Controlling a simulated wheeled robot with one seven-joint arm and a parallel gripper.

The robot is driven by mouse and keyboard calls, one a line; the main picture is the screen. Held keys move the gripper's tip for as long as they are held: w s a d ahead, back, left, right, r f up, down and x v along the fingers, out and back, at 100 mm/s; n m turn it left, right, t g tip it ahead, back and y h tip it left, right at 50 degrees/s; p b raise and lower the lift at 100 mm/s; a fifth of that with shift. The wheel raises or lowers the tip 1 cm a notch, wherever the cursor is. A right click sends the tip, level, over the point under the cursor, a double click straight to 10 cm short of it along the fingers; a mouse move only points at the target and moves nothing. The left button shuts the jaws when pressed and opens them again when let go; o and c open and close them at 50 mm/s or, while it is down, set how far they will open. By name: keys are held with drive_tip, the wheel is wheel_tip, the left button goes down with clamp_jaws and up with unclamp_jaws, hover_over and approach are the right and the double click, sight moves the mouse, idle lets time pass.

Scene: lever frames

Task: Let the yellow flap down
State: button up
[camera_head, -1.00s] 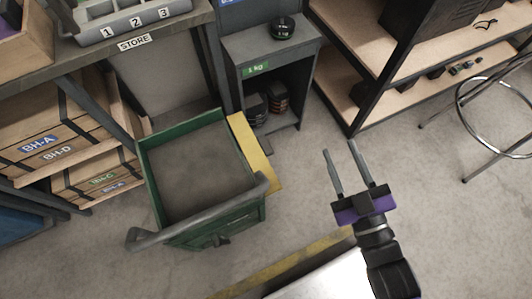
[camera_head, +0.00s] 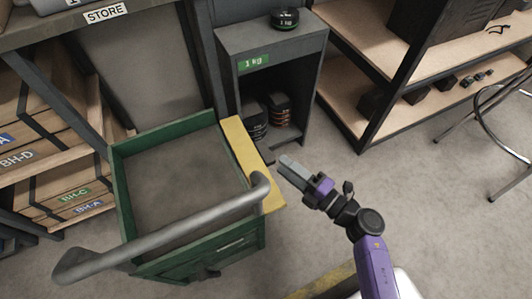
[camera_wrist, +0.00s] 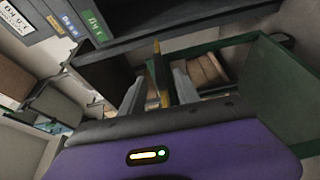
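The yellow flap (camera_head: 243,151) runs along the right rim of the green cart (camera_head: 124,205). It sticks outward and looks about level. My gripper (camera_head: 284,163) is just right of the flap in the head view, fingers pointing up-left toward it. In the wrist view the two fingers (camera_wrist: 158,95) stand apart with nothing held between them. The flap shows there edge-on as a thin yellow strip (camera_wrist: 157,62), seen through the gap between the fingers. The cart (camera_wrist: 290,95) is to the right in that view. I cannot tell whether a finger touches the flap.
The cart's grey handle (camera_head: 165,233) arches across its near side and ends close to the flap's near end. A grey cabinet (camera_head: 310,85) with a dark weight on top stands behind the flap. Wooden shelving (camera_head: 345,105) is at the right.

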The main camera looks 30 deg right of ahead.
sight(274, 159)
drive_tip(key=b+x, duration=0.2)
drive_tip(key=x, duration=0.4)
drive_tip(key=shift+w+a, duration=0.1)
drive_tip(key=shift+w, duration=0.05)
drive_tip(key=shift+w+a+r+b, duration=0.1)
drive_tip(key=shift+w+a+b, duration=0.25)
drive_tip(key=shift+w, duration=0.25)
clamp_jaws()
idle(0.8)
